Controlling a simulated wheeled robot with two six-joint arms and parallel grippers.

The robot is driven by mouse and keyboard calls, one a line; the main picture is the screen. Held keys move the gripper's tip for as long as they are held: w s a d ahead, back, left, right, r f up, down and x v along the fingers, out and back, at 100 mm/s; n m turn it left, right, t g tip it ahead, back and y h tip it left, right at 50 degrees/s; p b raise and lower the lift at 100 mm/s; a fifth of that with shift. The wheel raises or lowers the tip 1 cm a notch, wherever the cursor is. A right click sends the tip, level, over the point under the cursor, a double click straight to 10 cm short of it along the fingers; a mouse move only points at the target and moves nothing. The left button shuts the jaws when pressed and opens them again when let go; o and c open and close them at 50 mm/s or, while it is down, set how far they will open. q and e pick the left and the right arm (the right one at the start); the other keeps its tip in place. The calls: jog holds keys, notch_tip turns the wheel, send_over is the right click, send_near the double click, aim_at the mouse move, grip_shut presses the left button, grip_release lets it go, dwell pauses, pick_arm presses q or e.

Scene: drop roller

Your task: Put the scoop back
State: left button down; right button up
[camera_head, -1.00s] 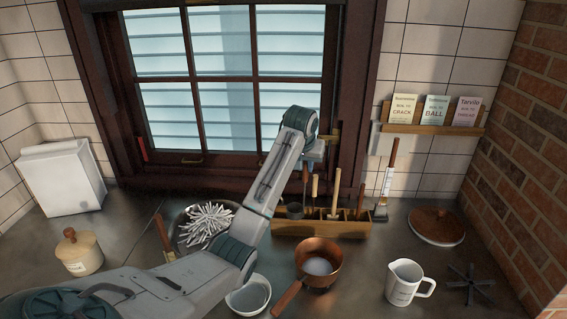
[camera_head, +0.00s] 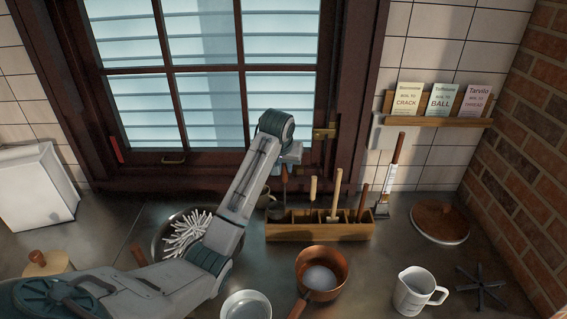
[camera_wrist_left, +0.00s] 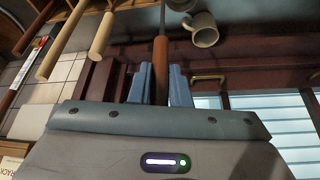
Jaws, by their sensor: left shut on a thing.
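My left arm reaches across the counter, and my left gripper (camera_head: 286,170) is above the left end of a wooden tool rack (camera_head: 320,232). In the left wrist view, its blue fingers (camera_wrist_left: 161,85) are shut on the brown wooden handle of the scoop (camera_wrist_left: 160,62). The scoop's metal stem runs out of the top of that view. In the head view the scoop's dark bowl (camera_head: 276,212) hangs at the rack's left end. I cannot tell whether it is inside the rack or just above it. My right gripper is out of view.
Several wooden-handled tools (camera_head: 336,190) stand in the rack. A mug (camera_wrist_left: 204,30) is close beside the scoop. A bowl of white sticks (camera_head: 185,235) is under my arm. A copper pan (camera_head: 322,272), a white bowl (camera_head: 246,306) and a measuring jug (camera_head: 415,292) stand in front.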

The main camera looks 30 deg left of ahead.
pick_arm(q)
jog(key=shift+w+a+f, duration=0.1)
jog(key=shift+s+d, duration=0.4)
jog(key=shift+s, duration=0.05)
jog(key=shift+f, duration=0.3)
jog(key=c, duration=1.3)
grip_release()
jog(key=shift+w, duration=0.2)
jog(key=shift+c, duration=0.2)
jog(key=shift+s, duration=0.1)
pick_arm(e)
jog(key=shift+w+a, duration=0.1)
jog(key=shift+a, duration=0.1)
pick_arm(q)
jog(key=shift+r, duration=0.2)
